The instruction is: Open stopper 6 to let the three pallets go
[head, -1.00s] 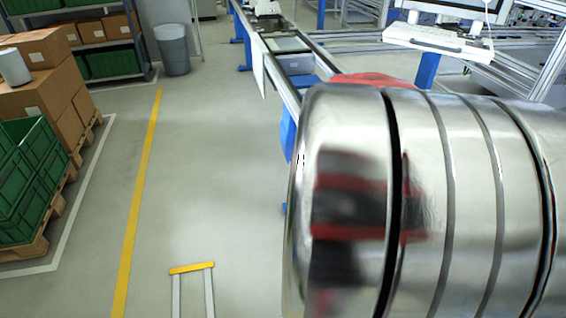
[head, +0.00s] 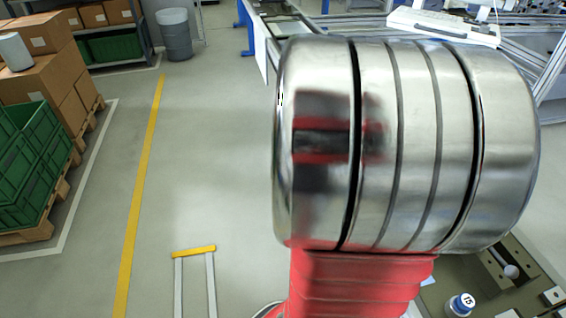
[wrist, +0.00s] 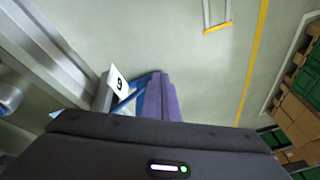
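A white label with a black figure (wrist: 118,83) shows left of centre in the wrist view. It reads like a 9 in this picture, but the view is turned over against the head view, so it fits a 6. The stopper itself cannot be made out, and no pallets can be picked out. The dark housing of my gripper (wrist: 165,150) fills the bottom of the wrist view. Purple-blue upright strips (wrist: 167,98) stand just beyond it; whether they are fingers is unclear. In the head view my metal arm link hides the gripper and much of the line.
The conveyor line (head: 275,25) runs at the top centre, with a white panel (head: 440,27) right of it. Green crates (head: 30,165) and cartons on pallets stand left. A numbered round cap (head: 462,303) is at bottom right.

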